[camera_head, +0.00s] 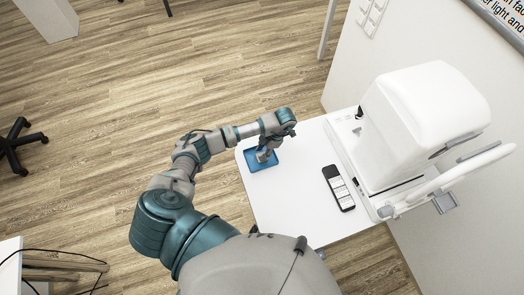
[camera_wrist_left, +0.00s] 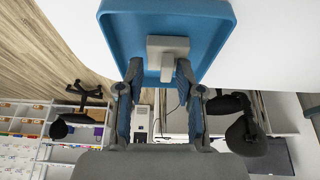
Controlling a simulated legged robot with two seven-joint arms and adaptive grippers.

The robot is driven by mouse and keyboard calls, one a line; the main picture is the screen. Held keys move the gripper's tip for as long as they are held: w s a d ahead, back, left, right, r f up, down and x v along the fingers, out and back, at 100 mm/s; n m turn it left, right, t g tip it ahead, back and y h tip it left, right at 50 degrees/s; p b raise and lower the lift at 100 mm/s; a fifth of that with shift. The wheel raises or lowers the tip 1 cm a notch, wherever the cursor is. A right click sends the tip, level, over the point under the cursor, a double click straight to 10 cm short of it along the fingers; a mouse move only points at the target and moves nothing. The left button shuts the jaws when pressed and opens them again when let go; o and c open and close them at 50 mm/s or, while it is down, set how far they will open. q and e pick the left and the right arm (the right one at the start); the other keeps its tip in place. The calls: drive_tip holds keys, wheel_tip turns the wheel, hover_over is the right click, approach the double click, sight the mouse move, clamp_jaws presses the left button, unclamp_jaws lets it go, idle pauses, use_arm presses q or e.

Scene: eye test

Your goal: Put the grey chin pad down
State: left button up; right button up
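A small grey pad (camera_wrist_left: 168,45) shows in the left wrist view at the blue tray (camera_wrist_left: 116,28), inside its rim. The tray lies on the white table's left end in the head view (camera_head: 254,166). My left gripper (camera_head: 264,151) reaches down over the tray there and hides much of the pad. In the left wrist view its two fingers (camera_wrist_left: 159,70) stand apart by the pad, with a gap beside the left fingertip. Whether the other finger touches the pad is unclear. My right gripper is in neither view.
A white eye-test machine (camera_head: 425,110) stands on the right of the white table (camera_head: 292,210). A grey piece (camera_head: 446,202) sits by its front frame. A black handset (camera_head: 338,188) lies between tray and machine. A wall panel (camera_head: 430,255) stands behind.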

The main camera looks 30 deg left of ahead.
use_arm(q)
drive_tip(key=v, duration=0.2)
drive_tip(key=shift+w+a+r, duration=0.1)
drive_tip(key=shift+w+r, duration=0.05)
drive_tip(key=shift+r, duration=0.15)
drive_tip(key=p+v, duration=0.1)
drive_tip(key=v, duration=0.8)
drive_tip(key=shift+r, duration=0.25)
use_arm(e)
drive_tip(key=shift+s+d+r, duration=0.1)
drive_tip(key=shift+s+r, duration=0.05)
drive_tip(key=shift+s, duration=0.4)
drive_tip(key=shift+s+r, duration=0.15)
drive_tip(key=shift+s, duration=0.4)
use_arm(q)
drive_tip(key=shift+a+f, duration=0.1)
drive_tip(key=shift+a, duration=0.2)
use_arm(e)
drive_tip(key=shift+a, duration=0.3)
